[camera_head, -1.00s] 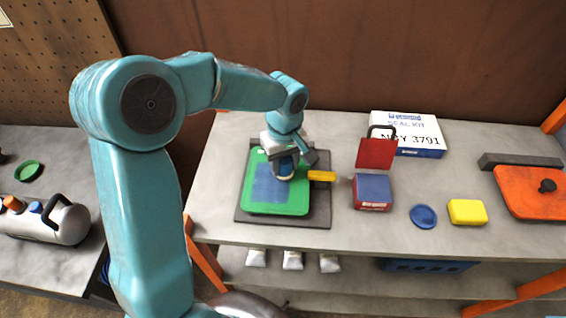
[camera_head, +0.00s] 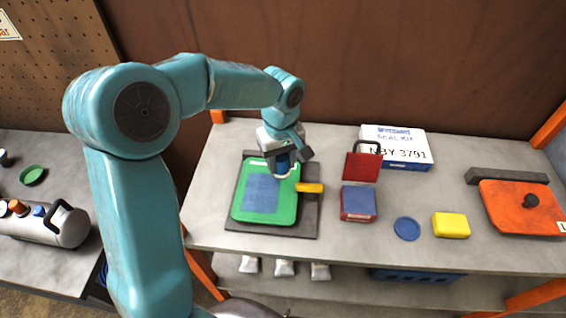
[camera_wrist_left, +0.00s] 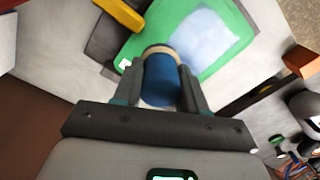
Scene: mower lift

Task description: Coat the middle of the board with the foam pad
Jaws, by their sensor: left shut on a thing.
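My left gripper (camera_head: 283,168) is shut on the foam pad (camera_wrist_left: 161,80), a blue cylinder with a pale rim in the left wrist view. The pad hangs over the back right part of the green board (camera_head: 285,213). I cannot tell if its face touches the board. A blue patch (camera_head: 262,193) covers the middle of the board and also shows in the left wrist view (camera_wrist_left: 207,40). The board lies on a dark grey base (camera_head: 309,205) with a yellow clamp handle (camera_head: 311,188) at its right. My right gripper is not in view.
Right of the board stands a red box with a blue top (camera_head: 358,203) and raised red lid (camera_head: 362,167). Further right lie a blue disc (camera_head: 407,229), a yellow block (camera_head: 451,225) and an orange cover (camera_head: 510,207). A white box (camera_head: 408,147) is at the back.

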